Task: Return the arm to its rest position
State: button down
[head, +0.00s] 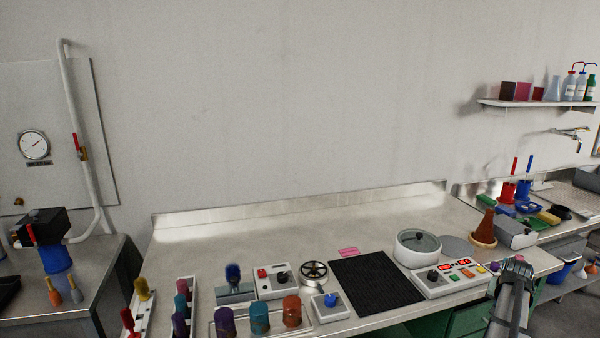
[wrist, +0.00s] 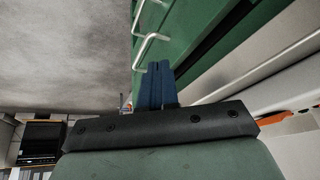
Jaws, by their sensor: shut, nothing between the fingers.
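My gripper (wrist: 157,86) shows in the wrist view as two blue fingers side by side, shut with nothing between them. The fingers point toward the front of a green cabinet (wrist: 205,35) with pale bar handles. I cannot tell how far they are from it. In the head view, a dark grey part of my arm (head: 512,292) rises at the lower right, in front of the bench's right end. The fingers cannot be made out there.
A brown flask (head: 485,228) stands near the right end. The bench's back is clear.

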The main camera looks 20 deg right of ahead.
jog(key=a+f+n+g, duration=0.1)
jog(key=a+f+g, duration=0.1)
jog(key=a+f, duration=0.6)
jog(key=a+f+n+g, duration=0.1)
jog(key=a+f+g, duration=0.1)
jog(key=a+f, duration=0.65)
jog(key=s+a+f+n+g+y, duration=0.1)
jog(key=s+a+f+n+y, duration=0.15)
jog(key=a+f, duration=1.3)
jog(key=s+a+f+n+g+y, duration=0.1)
jog(key=s+a+f+n, duration=0.2)
jog(key=a, duration=0.7)
jog(key=s+a+f+n+g, duration=0.1)
jog(key=s+a+f, duration=0.2)
jog(key=s+a, duration=0.45)
jog(key=s+a+f+n+g, duration=0.2)
jog(key=s+a+g, duration=0.1)
jog(key=s+a, duration=1)
